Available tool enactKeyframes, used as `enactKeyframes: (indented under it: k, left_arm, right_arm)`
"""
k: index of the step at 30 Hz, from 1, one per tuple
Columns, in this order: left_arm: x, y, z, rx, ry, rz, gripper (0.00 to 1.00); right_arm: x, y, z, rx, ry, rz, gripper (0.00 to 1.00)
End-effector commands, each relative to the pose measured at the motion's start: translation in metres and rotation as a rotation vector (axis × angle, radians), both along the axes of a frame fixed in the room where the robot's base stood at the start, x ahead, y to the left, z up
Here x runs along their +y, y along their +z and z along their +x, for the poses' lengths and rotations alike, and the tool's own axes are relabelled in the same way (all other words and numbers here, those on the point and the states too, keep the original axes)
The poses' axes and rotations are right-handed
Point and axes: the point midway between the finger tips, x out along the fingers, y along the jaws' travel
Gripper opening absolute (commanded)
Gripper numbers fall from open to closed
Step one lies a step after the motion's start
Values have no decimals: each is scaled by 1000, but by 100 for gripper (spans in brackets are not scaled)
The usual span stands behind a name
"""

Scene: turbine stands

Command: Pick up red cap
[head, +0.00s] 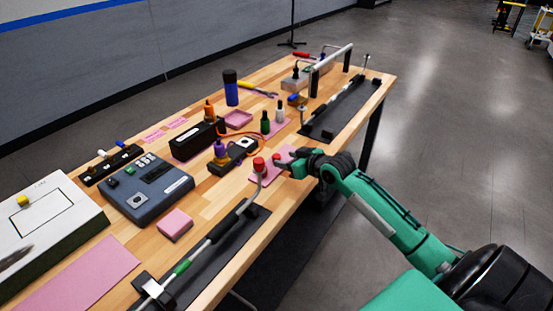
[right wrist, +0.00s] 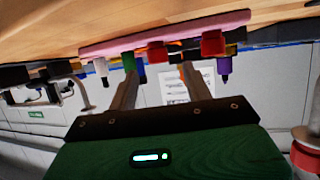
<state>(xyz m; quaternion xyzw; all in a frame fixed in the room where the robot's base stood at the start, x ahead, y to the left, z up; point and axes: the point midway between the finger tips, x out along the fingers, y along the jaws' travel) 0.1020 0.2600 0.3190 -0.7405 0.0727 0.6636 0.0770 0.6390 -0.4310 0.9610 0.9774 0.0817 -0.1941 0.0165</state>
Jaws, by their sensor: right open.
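A small red cap (head: 277,158) sits on a pink mat (head: 262,178) near the table's front edge. In the right wrist view, which is upside down, two red caps show on the mat (right wrist: 110,47): one (right wrist: 157,54) lies between the finger lines and another (right wrist: 213,43) is to the right. My right gripper (head: 288,160) is open, low at the mat's right side, its fingers pointing across the mat. In the right wrist view the gap between its fingers (right wrist: 157,72) is empty. The gripper may hide part of the mat in the head view. My left gripper is not in view.

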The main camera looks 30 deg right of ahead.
Motion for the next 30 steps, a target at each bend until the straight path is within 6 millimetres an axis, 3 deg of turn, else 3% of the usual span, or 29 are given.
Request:
enactKeyframes:
  k: [9,19,27,30]
  left_arm:
    - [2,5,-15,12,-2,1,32]
    - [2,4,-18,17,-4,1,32]
    - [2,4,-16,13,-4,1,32]
    - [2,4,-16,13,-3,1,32]
  right_arm:
    - [3,-19,36,1,0,3,50]
    - [4,-22,41,1,1,0,50]
    - [4,-22,41,1,0,0,0]
    - [4,-22,41,0,0,0,0]
